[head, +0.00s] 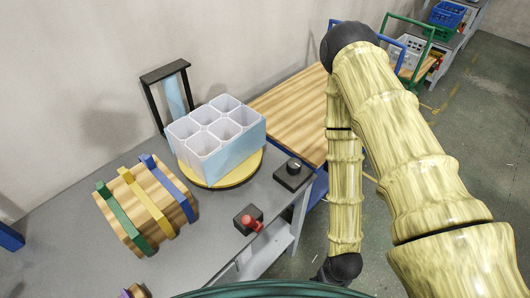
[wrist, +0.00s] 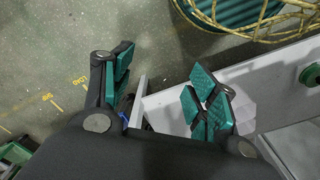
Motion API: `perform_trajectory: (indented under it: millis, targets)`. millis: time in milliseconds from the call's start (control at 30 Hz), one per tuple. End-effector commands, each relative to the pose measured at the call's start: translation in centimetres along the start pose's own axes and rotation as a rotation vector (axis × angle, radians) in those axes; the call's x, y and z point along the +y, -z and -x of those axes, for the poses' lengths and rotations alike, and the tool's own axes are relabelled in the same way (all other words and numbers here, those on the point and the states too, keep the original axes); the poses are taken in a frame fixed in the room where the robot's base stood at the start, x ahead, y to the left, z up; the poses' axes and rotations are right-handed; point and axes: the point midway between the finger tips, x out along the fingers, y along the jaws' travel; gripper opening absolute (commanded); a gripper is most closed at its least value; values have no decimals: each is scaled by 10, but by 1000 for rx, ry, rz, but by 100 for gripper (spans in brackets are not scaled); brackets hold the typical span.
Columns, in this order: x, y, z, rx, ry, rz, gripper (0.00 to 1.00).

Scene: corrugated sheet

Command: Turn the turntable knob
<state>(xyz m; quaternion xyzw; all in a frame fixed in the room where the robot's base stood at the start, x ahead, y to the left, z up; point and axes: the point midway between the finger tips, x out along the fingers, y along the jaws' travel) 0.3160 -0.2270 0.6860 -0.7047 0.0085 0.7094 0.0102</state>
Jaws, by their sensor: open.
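The knob is a dark dial on a small black box (head: 293,173) at the right edge of the grey table in the head view. The turntable (head: 250,172) is a round yellow disc just left of it. A white and light-blue box with several open compartments (head: 218,140) stands on the disc. My gripper (wrist: 163,88) shows in the wrist view with its teal-padded fingers spread and nothing between them. It is over the floor and a pale grey edge. I cannot make out the knob in the wrist view, and my fingers are not clear in the head view.
A black box with a red control (head: 251,221) sits at the table's front edge. A wooden-topped surface (head: 290,108) adjoins at the back right. Open floor (head: 480,130) lies right.

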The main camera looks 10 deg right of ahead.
Motion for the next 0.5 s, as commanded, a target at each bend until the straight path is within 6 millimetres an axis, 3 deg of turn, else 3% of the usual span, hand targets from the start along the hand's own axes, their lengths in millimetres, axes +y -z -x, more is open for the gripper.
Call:
perform_trajectory:
  millis: [133,267,500]
  targets:
    - [1,41,13,8,-17,45,67]
    - [1,99,35,10,-37,119,67]
    - [-8,208,103,4,-53,251,67]
